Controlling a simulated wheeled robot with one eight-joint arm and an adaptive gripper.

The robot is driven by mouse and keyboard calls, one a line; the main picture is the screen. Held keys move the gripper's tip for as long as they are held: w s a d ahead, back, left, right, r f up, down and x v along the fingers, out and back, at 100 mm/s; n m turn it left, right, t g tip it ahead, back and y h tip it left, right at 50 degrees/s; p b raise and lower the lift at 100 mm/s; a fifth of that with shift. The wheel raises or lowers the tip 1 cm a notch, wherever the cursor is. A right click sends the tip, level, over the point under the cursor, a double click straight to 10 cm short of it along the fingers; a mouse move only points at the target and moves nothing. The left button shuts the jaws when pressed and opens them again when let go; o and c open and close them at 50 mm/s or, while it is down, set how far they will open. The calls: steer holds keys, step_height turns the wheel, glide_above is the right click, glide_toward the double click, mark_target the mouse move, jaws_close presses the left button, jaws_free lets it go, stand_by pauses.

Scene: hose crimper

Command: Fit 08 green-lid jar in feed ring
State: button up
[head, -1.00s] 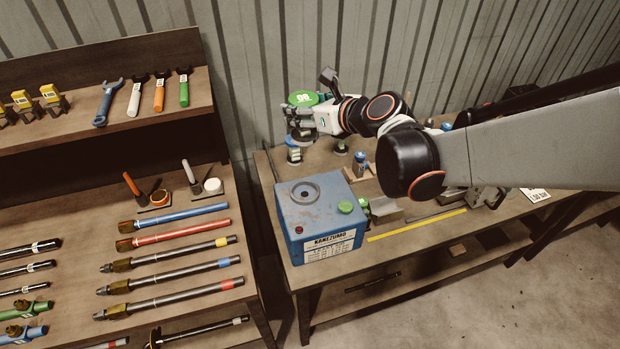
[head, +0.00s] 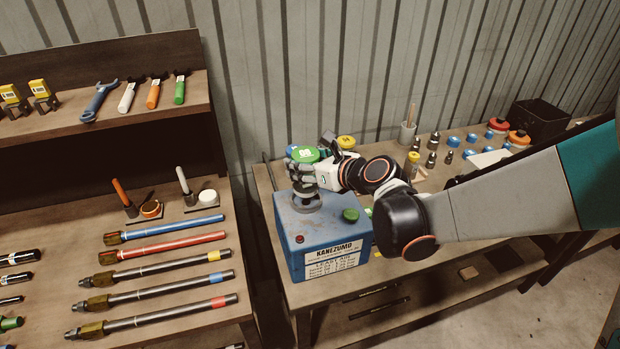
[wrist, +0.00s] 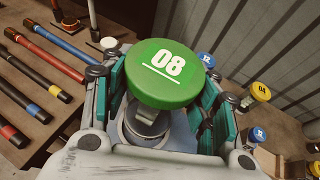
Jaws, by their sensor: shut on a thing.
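The green-lid jar (wrist: 165,72), marked 08, is between the fingers of my gripper (head: 306,172), its lid up and its body mostly hidden by the fingers in the head view. My gripper is shut on it, with teal pads on both sides in the wrist view. The jar is over the grey feed ring (head: 306,207) on top of the blue KANEZUMO machine (head: 325,237). Part of the ring shows below the fingers. I cannot tell whether the jar's base is inside the ring or just above it.
Blue-lidded jars (wrist: 206,59) and a yellow-lidded jar (wrist: 261,91) stand on the bench beyond the machine. A green button (head: 351,214) and a red button (head: 300,239) are on the machine's top. A rack with hoses (head: 165,233) stands to the left.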

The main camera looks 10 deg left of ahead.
steer(key=shift+f+b, duration=1.45)
steer(key=shift+f, duration=0.8)
steer(key=shift+f, duration=0.15)
steer(key=o, duration=1.2)
steer(key=shift+r, duration=0.3)
steer(key=p+v, duration=0.2)
steer(key=v, duration=1)
